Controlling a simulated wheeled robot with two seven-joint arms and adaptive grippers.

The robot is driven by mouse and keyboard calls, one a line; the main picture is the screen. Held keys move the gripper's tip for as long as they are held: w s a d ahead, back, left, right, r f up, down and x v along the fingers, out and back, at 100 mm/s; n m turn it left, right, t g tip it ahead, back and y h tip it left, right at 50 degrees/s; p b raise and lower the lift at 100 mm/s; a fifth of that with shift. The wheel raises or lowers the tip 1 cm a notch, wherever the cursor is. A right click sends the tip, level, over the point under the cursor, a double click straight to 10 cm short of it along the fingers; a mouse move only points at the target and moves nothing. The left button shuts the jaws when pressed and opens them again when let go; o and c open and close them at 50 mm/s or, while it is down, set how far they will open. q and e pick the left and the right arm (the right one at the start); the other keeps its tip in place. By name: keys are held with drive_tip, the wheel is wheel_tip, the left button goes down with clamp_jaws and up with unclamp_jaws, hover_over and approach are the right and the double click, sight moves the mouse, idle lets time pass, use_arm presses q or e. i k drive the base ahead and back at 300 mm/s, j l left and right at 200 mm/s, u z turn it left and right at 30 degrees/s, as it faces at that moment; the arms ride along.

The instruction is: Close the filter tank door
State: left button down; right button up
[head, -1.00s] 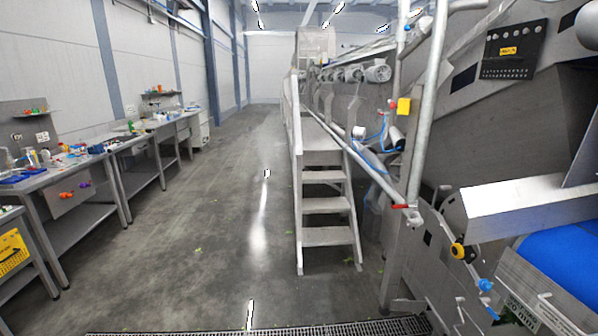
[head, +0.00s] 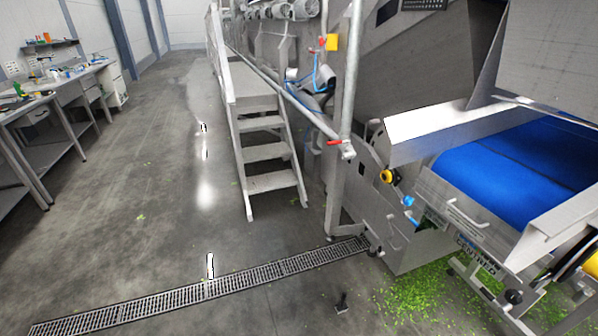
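A grey metal tank or panel (head: 412,255) stands low on the right, under the blue conveyor. It has a small handle on its front, and green bits show at its upper edge. It may be the filter tank with its door; I cannot tell which part is the door, or whether it is open or shut. A yellow-and-black knob (head: 388,176) and a blue valve (head: 409,201) sit just above it. Neither of my grippers is in view.
Green leaf scraps (head: 400,298) cover the floor at lower right. A floor drain grating (head: 200,292) crosses the front. Metal steps (head: 265,152) stand mid-view; a blue conveyor (head: 500,165) is at right. Workbenches (head: 45,105) line the left. The left floor is mostly clear.

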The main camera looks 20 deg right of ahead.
sight(346, 230)
drive_tip(key=u, duration=0.35)
drive_tip(key=i+u, duration=0.1)
drive_tip(key=i, duration=0.75)
drive_tip(key=i+u, duration=0.1)
drive_tip(key=i, duration=0.8)
drive_tip(key=i+l+u, duration=0.1)
drive_tip(key=i, duration=0.75)
drive_tip(key=i+l+u, duration=0.25)
drive_tip(key=i, duration=0.65)
drive_tip(key=i+j, duration=0.1)
drive_tip(key=i, duration=0.75)
drive_tip(key=i+z, duration=0.3)
drive_tip(key=i, duration=0.15)
drive_tip(key=i+z, duration=0.3)
drive_tip(key=i+j, duration=0.05)
drive_tip(key=i, duration=0.05)
